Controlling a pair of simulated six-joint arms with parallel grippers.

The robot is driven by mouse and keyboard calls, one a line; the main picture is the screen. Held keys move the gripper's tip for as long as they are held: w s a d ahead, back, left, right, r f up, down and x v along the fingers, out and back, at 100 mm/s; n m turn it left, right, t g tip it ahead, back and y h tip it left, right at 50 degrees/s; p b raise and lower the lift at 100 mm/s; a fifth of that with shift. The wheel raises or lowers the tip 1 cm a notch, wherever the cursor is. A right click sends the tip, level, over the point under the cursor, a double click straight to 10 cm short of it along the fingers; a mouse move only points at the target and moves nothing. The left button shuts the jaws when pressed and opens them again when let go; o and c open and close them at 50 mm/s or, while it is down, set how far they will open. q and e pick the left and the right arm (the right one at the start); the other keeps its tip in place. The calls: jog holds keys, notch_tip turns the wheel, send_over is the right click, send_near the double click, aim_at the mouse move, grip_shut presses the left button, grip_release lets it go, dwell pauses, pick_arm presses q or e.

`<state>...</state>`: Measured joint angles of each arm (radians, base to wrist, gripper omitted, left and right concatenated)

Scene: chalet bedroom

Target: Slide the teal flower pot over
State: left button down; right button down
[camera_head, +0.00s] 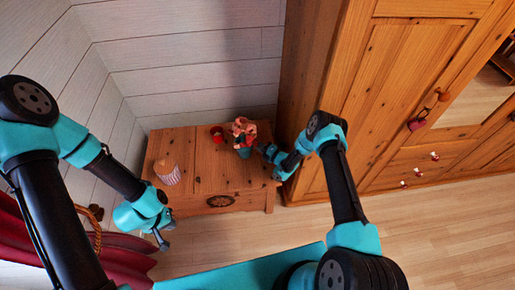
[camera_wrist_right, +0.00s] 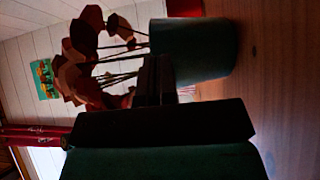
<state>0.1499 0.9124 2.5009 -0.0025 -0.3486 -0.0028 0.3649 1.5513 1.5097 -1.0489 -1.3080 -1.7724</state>
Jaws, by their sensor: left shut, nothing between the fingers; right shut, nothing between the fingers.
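The teal flower pot (camera_head: 244,152) stands on the wooden chest near its back right, with reddish flowers (camera_head: 243,128) above it. In the right wrist view the picture is turned sideways; the pot (camera_wrist_right: 200,50) is large and close, its flowers (camera_wrist_right: 85,55) to the left. My right gripper (camera_head: 264,149) is shut and empty, just right of the pot at about its height. Its dark fingers (camera_wrist_right: 155,80) overlap the pot's edge in the wrist view; I cannot tell whether they touch it. My left gripper (camera_head: 162,241) is shut and empty, in front of the chest's left end.
A red cup (camera_head: 217,134) stands left of the pot, near the back of the chest (camera_head: 212,172). A cupcake-like item (camera_head: 167,173) stands at the chest's left. The tall wooden wardrobe (camera_head: 385,90) rises close on the right. The chest's middle is bare.

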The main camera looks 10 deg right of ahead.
jog(key=shift+r, duration=0.15)
jog(key=shift+r, duration=0.3)
jog(key=s+a+r, duration=0.2)
jog(key=s, duration=0.5)
jog(key=s+a+r, duration=0.2)
jog(key=s, duration=0.6)
jog(key=shift+s, duration=0.25)
jog(key=shift+a, duration=0.1)
